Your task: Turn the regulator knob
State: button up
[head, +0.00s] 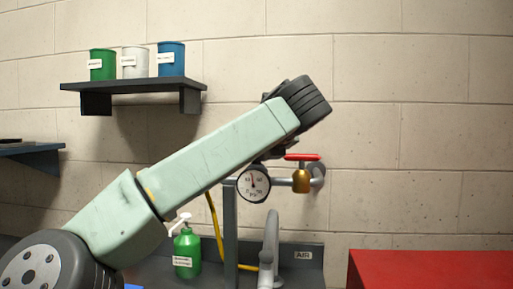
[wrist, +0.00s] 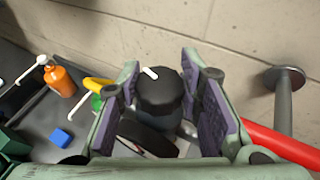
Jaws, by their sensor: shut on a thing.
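The regulator knob (wrist: 158,92) is black and ribbed, with a white mark on top, in the middle of the wrist view. My gripper (wrist: 165,85) has its two purple-padded fingers on either side of the knob and is shut on it. Below the knob, part of the round gauge (wrist: 147,138) shows from behind or edge-on. In the head view the gauge (head: 253,183) shows its white face and dark needle on the pipe. There my arm hides the knob and most of the gripper.
A brass valve (head: 301,182) with a red handle (head: 302,157) sits close right of the gauge. A yellow hose (head: 214,222) and a green pump bottle (head: 187,252) stand lower left. A red box (head: 430,272) is lower right. A shelf (head: 135,87) with cups is upper left.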

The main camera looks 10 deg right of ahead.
jog(key=n+g+y+p, duration=0.1)
jog(key=n+y, duration=0.1)
jog(key=y, duration=0.1)
jog(key=shift+r+n, duration=0.1)
jog(key=shift+n, duration=0.3)
jog(key=shift+n+y+p, duration=0.55)
jog(key=shift+n+y, duration=0.15)
jog(key=shift+y, duration=0.1)
jog(key=shift+f+g, duration=0.2)
jog(key=shift+g, duration=0.1)
jog(key=o, duration=1.2)
jog(key=shift+c, duration=0.2)
jog(key=shift+r, duration=0.1)
notch_tip(320, 180, up, 8)
jog(key=shift+r, duration=0.95)
